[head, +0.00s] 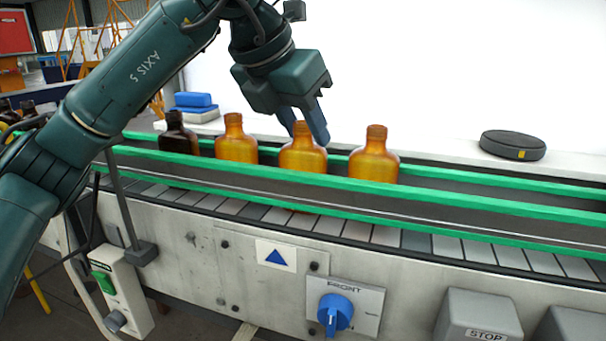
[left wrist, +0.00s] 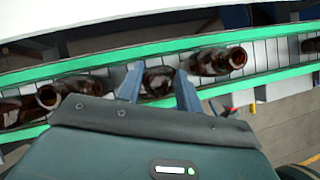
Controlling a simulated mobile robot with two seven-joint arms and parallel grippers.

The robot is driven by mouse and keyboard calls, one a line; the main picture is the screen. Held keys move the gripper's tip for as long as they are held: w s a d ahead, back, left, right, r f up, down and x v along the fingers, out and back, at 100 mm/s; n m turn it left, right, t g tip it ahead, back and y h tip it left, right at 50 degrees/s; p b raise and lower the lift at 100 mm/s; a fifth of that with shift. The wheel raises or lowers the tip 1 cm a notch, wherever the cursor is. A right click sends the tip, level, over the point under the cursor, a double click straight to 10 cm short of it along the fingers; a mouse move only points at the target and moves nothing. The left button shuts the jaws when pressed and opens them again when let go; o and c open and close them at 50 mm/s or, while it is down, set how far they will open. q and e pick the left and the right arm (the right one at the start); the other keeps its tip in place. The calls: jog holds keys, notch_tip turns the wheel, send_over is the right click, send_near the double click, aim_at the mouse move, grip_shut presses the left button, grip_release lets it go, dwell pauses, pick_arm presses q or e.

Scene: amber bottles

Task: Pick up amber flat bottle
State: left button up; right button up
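Several amber flat bottles stand upright in a row on the conveyor (head: 455,205). In the head view these include an amber bottle (head: 236,143), another amber bottle (head: 303,155), one to its right (head: 374,160) and a darker brown one (head: 178,138) at the left. My left gripper (head: 304,124) points down at the top of the third bottle from the left, its blue fingers beside the neck. In the left wrist view, the fingers of the left gripper (left wrist: 159,92) are apart, with one bottle (left wrist: 158,78) between them. Contact cannot be told. My right gripper is out of view.
Green guide rails (head: 480,202) run along both sides of the belt. A dark round device (head: 512,145) lies on the ledge behind, and a blue block (head: 193,100) sits at the back left. A control panel with a blue knob (head: 335,312) is in front.

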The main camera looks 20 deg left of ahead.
pick_arm(q)
jog(key=shift+s+f, duration=0.1)
jog(key=shift+f, duration=0.2)
grip_shut()
